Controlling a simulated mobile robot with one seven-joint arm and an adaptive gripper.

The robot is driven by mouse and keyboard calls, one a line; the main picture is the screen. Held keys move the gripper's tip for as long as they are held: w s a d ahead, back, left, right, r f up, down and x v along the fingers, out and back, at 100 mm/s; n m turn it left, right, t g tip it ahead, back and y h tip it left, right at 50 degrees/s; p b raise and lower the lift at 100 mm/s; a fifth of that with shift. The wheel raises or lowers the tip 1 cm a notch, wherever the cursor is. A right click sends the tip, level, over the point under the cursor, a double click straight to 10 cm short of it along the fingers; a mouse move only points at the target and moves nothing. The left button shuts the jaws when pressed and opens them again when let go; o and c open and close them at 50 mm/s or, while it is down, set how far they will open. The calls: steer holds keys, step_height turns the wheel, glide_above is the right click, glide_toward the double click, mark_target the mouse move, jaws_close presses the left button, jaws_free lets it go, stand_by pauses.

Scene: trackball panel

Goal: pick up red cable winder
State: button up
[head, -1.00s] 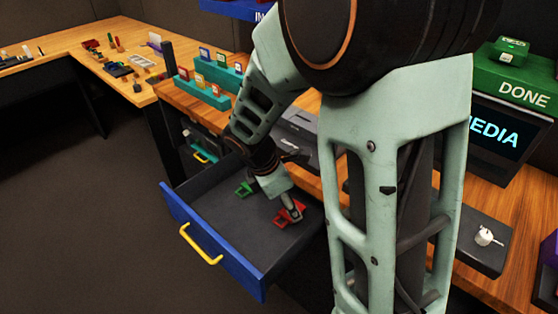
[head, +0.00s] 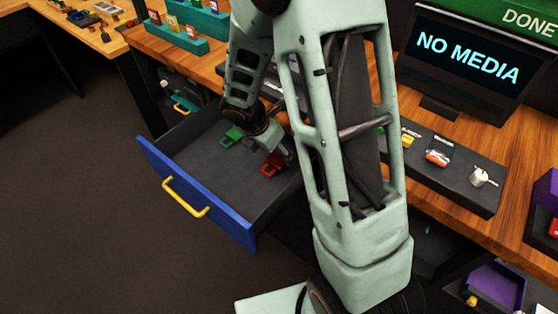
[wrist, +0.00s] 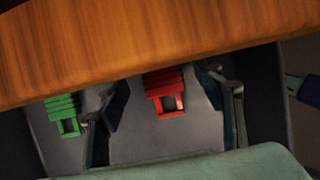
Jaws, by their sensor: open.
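A red cable winder (head: 271,163) lies in the open blue-fronted drawer (head: 205,187), toward its inner right side. In the wrist view the red winder (wrist: 166,92) shows between the two spread fingers of my gripper (wrist: 161,88), with a gap on both sides. My gripper is open and empty. In the head view its end is beside the red winder, partly hidden by my arm. A green cable winder (head: 232,136) lies to the left in the same drawer, outside my left finger in the wrist view (wrist: 64,115).
The wooden desk edge (wrist: 130,40) hangs over the far part of the drawer in the wrist view. The drawer's yellow handle (head: 186,197) faces out. A dark tray (head: 455,165) with small items and a screen (head: 467,58) stand on the desk.

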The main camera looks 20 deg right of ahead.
steer(key=x, duration=0.2)
steer(key=shift+w+d+f, duration=0.1)
steer(key=shift+d+f, duration=0.05)
steer(key=shift+f, duration=0.2)
steer(key=shift+c, duration=0.3)
steer(key=c, duration=1.2)
steer(key=shift+r, duration=0.1)
